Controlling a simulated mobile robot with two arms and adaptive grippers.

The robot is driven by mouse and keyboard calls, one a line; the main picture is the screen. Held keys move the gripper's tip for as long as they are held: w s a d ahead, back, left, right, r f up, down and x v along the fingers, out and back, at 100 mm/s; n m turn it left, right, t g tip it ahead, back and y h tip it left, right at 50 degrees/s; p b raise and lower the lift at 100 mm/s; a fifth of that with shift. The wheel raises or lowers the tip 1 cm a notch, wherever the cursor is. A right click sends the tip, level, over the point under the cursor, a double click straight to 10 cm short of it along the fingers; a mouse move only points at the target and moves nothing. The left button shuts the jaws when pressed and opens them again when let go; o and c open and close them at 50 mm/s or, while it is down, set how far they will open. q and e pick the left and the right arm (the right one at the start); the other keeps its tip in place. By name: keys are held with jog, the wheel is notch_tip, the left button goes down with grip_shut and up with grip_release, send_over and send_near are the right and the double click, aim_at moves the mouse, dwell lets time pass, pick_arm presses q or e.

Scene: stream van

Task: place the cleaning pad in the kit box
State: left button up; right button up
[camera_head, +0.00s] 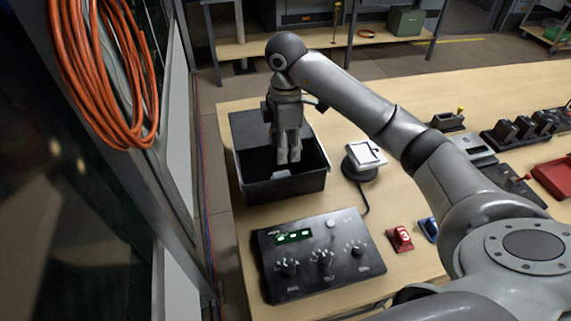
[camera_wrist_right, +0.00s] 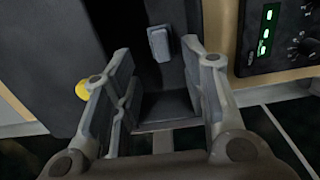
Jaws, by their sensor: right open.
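The black kit box (camera_head: 262,191) stands open at the left end of the table. My right gripper (camera_head: 289,160) points down into its opening. In the right wrist view my right gripper (camera_wrist_right: 160,98) has its two fingers apart with nothing held between them. A small grey block (camera_wrist_right: 158,43), which looks like the cleaning pad, shows beyond the fingertips, apart from them and seemingly inside the box. In the head view a small pale patch shows low in the box, partly hidden by its wall and the gripper. My left gripper is out of view.
A black control panel (camera_head: 322,255) with dials and green displays stands in front of the box. A white-topped device on a round base (camera_head: 364,158) is to its right. Red (camera_head: 399,238) and blue small items lie farther right. The back middle of the table is clear.

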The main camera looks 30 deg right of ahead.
jog(key=shift+r, duration=1.1)
